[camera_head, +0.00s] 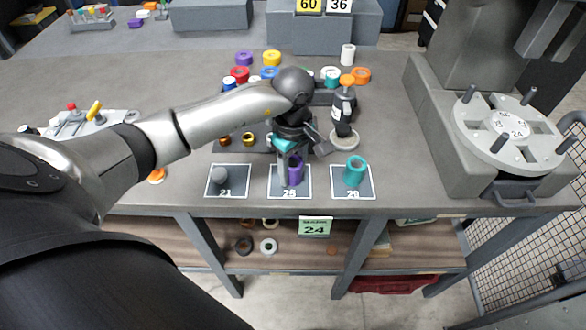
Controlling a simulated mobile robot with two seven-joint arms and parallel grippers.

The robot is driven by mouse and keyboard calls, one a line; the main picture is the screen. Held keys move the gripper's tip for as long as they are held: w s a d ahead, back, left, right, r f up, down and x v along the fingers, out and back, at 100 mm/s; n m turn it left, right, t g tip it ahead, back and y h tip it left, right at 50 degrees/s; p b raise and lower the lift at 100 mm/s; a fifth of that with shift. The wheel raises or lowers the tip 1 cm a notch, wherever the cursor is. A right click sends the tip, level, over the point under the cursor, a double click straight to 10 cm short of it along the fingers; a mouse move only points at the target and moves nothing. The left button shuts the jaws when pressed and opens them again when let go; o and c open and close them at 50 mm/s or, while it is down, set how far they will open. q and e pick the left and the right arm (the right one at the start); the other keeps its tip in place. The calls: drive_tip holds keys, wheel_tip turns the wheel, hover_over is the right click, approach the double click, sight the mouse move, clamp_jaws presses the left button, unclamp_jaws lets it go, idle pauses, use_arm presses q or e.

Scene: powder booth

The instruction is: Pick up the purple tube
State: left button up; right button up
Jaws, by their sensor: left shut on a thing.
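The purple tube (297,171) stands upright on the middle dark mat (276,191), marked 25, near the table's front edge. My left gripper (290,172) reaches down over it from the left, its fingers around the tube and shut on it. The fingers and wrist hide part of the tube. My right gripper does not show.
Several coloured rings lie at the back. A grey machine with a round plate (510,126) stands at right.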

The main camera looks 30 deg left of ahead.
use_arm(q)
clamp_jaws()
